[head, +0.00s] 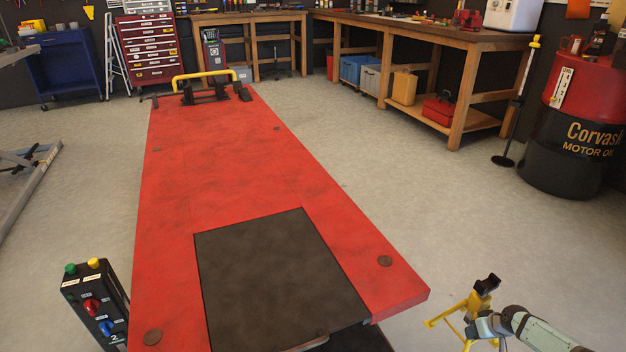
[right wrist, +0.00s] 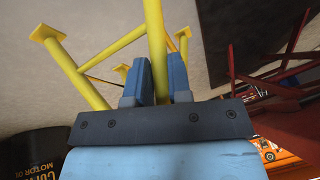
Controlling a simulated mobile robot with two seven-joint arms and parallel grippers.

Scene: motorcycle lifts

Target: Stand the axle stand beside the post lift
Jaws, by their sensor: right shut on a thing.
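A yellow axle stand (head: 482,299) with a dark saddle on top is at the lower right of the head view, close to the front right corner of the red lift platform. My right gripper (head: 474,326) is shut around its post. In the right wrist view, the two blue fingers of the gripper (right wrist: 155,78) sit on either side of the yellow post (right wrist: 154,25), with splayed legs and flat feet showing. Whether the feet touch the floor is unclear. No post lift can be clearly identified. My left gripper is out of view.
The red lift platform (head: 225,180) fills the middle, with a control box (head: 94,305) at its front left. An oil drum (head: 570,145) and a long workbench (head: 430,40) stand at right. A grey metal frame (head: 30,190) is at left. Floor between platform and drum is clear.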

